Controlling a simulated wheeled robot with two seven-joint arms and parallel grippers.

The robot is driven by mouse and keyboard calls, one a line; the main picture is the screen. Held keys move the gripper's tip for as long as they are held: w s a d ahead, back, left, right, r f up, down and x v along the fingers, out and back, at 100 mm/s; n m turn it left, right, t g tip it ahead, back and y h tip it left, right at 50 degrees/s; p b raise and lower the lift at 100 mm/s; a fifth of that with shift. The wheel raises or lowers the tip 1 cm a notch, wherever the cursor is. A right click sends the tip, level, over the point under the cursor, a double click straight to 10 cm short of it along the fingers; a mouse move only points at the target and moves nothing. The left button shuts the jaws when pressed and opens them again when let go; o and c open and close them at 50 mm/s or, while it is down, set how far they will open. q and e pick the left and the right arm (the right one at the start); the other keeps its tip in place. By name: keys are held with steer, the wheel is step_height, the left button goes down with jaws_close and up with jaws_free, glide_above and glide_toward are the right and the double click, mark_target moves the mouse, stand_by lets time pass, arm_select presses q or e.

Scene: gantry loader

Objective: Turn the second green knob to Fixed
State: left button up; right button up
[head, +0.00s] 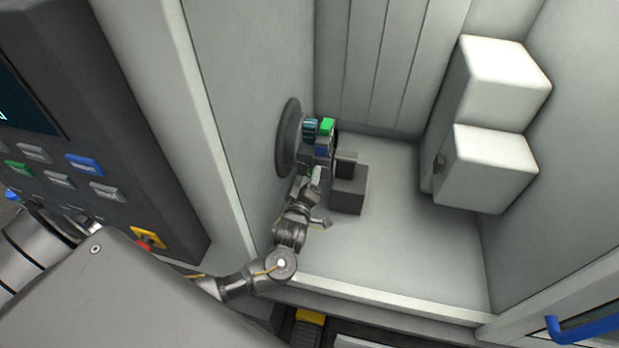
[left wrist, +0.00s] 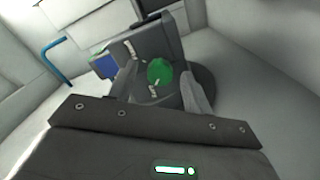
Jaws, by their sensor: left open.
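A green round knob (left wrist: 160,72) sits on a dark grey block (left wrist: 160,35) in the left wrist view. White label marks are on the block beside it; I cannot read them. My left gripper (left wrist: 162,80) is open, with one finger on each side of the knob. I cannot tell whether the fingers touch it. The gripper largely hides the knob there. My right gripper does not show.
A dark box (head: 348,190) stands close to the right of my gripper. White boxes (head: 490,170) are on the right wall. A button panel (head: 70,140) is outside left.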

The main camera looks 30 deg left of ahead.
arm_select(q)
steer(key=c, duration=1)
steer(key=shift+o, duration=0.2)
steer(key=shift+m, duration=0.3)
steer(key=m, duration=1.7)
steer(key=shift+m, duration=0.3)
steer(key=o, duration=1)
steer(key=shift+c, duration=0.2)
